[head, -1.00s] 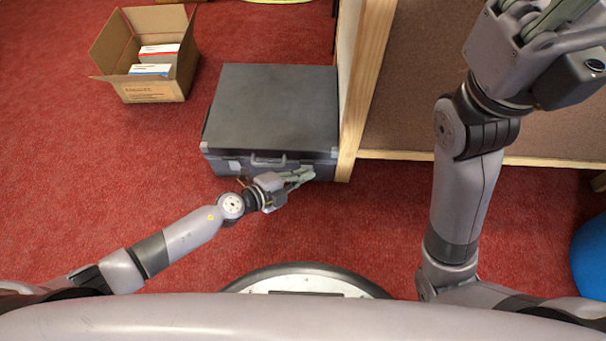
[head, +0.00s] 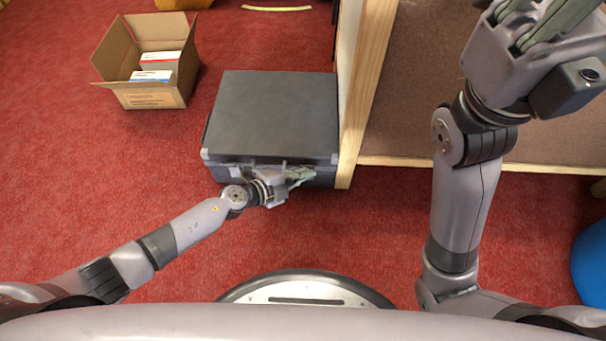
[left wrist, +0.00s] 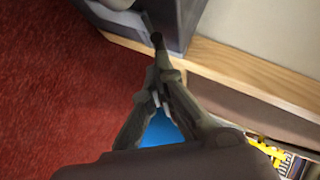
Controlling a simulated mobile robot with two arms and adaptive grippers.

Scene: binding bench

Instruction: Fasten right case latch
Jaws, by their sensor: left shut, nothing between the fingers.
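The grey case (head: 275,110) stands closed on the red floor in the head view, against the wooden post to its right. My left gripper (head: 305,176) is shut and empty at the right part of the case's front face. In the left wrist view its fingertips (left wrist: 158,62) meet close to the case's corner (left wrist: 180,25). The right latch is hidden or too small to make out, and I cannot tell whether the fingers touch it. My right gripper (head: 540,25) is raised at the upper right, its fingertips cut off by the frame edge.
An open cardboard box (head: 155,95) with small cartons stands left of the case. A wooden post and panel edge (head: 362,90) closes off the case's right side. A blue round thing (head: 592,255) is at the right edge.

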